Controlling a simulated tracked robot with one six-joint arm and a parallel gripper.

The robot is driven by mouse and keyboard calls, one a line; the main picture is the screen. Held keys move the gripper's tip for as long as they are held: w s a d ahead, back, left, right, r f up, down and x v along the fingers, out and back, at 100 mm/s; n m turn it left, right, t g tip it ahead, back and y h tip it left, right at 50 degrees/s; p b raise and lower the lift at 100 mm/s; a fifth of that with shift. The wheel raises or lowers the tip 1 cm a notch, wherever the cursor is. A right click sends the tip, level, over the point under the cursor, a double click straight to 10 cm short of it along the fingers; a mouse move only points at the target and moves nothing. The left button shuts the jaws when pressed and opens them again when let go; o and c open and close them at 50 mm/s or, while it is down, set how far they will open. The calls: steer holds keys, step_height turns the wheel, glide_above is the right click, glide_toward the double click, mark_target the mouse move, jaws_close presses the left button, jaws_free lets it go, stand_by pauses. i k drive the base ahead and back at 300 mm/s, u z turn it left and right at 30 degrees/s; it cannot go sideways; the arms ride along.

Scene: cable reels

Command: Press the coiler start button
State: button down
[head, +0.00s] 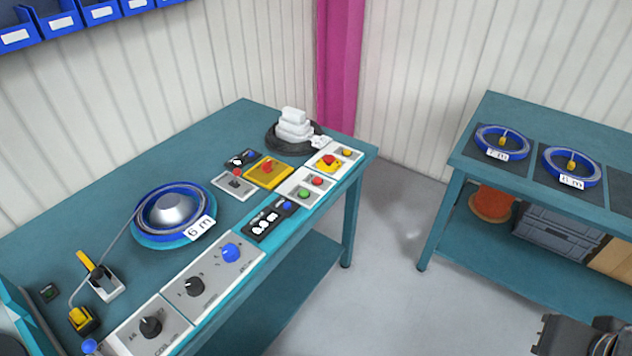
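A green button (304,194) sits beside a red button (317,181) on a white control plate at the right end of the teal bench (110,206). Its label is too small to read, so I cannot tell for certain that it is the coiler start button. The coiler (172,212) carries a blue reel with a silver domed centre and a tag reading 6 m. A grey cable runs from it to the left. A dark part of my arm shows at the bottom right corner, well apart from the buttons. My gripper's fingers are not visible.
A second bench (470,150) with two blue reels stands right, with floor (385,240) free between.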

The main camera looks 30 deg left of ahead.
mark_target(303, 194)
steer(key=i, duration=2.2)
steer(key=u, duration=3.05)
